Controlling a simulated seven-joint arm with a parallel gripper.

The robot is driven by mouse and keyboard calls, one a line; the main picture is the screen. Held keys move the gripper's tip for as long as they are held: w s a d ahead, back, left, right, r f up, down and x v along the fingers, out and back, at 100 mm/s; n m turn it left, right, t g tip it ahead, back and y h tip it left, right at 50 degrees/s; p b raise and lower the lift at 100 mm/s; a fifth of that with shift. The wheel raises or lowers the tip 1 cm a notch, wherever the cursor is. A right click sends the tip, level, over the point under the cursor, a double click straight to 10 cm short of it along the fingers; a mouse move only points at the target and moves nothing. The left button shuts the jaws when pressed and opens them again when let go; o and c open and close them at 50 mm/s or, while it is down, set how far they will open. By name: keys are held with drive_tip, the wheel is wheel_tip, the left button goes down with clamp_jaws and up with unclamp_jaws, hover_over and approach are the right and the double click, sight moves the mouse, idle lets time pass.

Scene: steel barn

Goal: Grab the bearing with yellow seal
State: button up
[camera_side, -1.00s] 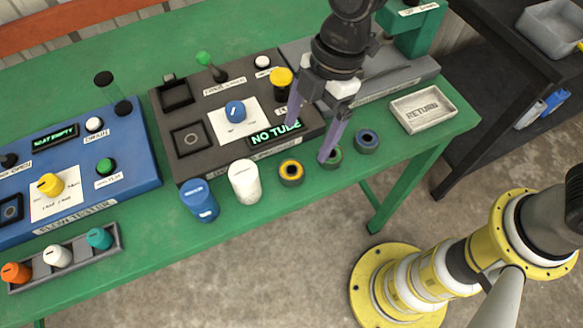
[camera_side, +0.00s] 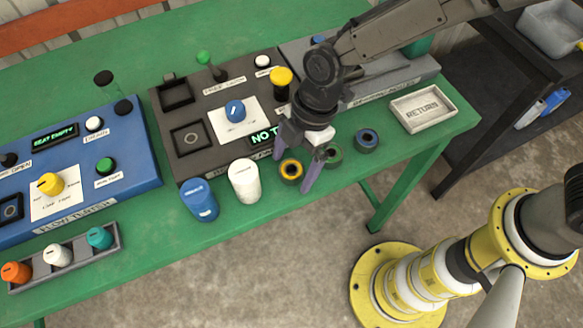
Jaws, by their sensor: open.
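The bearing with yellow seal (camera_side: 291,170) is a dark ring with a yellow inner band, lying near the front edge of the green table. My gripper (camera_side: 294,168) is open and low, pointing down at this bearing. The bearing with green seal (camera_side: 334,155) lies just right of the gripper. The bearing with blue seal (camera_side: 366,140) lies further right.
A white cylinder (camera_side: 244,181) and a blue cylinder (camera_side: 199,200) stand left of the yellow-sealed bearing. The dark tester panel (camera_side: 190,165) lies behind. The RETURN tray (camera_side: 423,107) is at the right. The green table (camera_side: 150,225) has free room at its front left.

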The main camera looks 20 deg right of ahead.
clamp_jaws()
idle(0.3)
drive_tip(key=shift+r, duration=0.2)
